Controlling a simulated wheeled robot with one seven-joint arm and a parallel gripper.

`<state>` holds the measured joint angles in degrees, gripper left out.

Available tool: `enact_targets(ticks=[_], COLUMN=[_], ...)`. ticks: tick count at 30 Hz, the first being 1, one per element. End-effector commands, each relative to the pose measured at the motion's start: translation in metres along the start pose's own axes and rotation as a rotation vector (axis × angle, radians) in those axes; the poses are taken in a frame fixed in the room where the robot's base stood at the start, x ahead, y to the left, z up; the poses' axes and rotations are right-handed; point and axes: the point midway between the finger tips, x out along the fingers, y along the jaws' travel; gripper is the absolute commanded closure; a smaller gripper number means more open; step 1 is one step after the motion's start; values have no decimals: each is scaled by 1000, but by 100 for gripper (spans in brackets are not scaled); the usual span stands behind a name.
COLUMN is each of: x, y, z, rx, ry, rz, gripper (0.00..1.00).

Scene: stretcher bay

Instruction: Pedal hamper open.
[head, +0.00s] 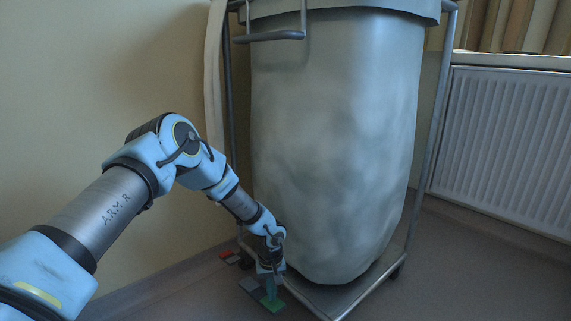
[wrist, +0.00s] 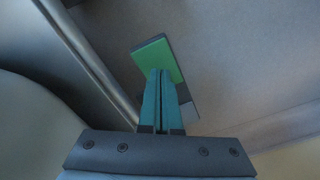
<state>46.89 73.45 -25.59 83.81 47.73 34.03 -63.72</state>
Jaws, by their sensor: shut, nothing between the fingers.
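The hamper is a large pale bag (head: 335,140) hanging in a grey metal wheeled frame (head: 431,130). A grey rim (head: 345,6) crosses its top, which is cut off, so I cannot tell the lid's state. A green pedal (head: 272,304) sits low at the base's front left; it also shows in the wrist view (wrist: 158,53). My gripper (head: 270,288) points down at the green pedal, shut and empty. In the wrist view its teal fingertips (wrist: 161,74) overlap the pedal's near end; whether they touch it I cannot tell.
A grey pedal (head: 249,286) lies beside the green one, and a red piece (head: 228,254) is farther back toward the wall. The base plate (head: 340,296) is close right of my gripper. A radiator (head: 510,140) stands at right. Floor (head: 460,270) is clear at lower right.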

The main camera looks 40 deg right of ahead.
Motion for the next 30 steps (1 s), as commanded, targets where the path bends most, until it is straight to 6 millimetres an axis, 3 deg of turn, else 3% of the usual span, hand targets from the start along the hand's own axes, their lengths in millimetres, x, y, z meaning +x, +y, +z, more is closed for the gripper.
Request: enact_targets(ticks=[30], x=[13], y=[0], z=[0], rx=[0], ry=[0], rz=[0], gripper=[100])
